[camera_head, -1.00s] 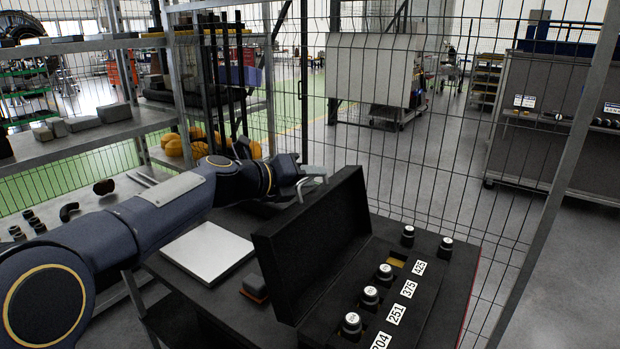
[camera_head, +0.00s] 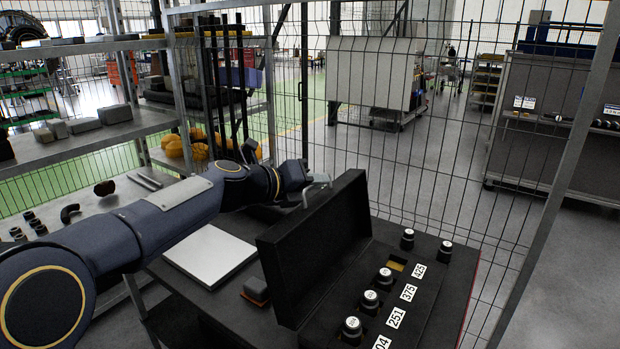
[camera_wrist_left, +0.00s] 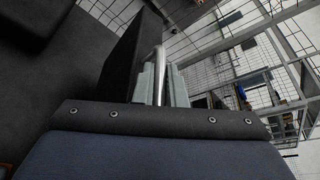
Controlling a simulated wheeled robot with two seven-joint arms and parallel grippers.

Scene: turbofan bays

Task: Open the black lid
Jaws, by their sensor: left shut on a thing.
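The black lid (camera_head: 318,243) stands raised, roughly upright, along the left side of the black case (camera_head: 400,310) on the dark table. My left gripper (camera_head: 316,188) is at the lid's far upper corner, on its left side. In the left wrist view, the gripper's jaws (camera_wrist_left: 162,88) are shut on a thin silvery bar, which looks like the lid's handle (camera_wrist_left: 160,62). The lid (camera_wrist_left: 122,58) shows just left of the jaws there. How the bar meets the lid is hard to see. My right gripper does not show.
The case holds several silver-topped black plugs (camera_head: 370,297) beside number labels. A white board (camera_head: 209,255) and a small grey-and-orange block (camera_head: 256,290) lie left of the lid. A wire mesh fence (camera_head: 430,130) stands close behind the table.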

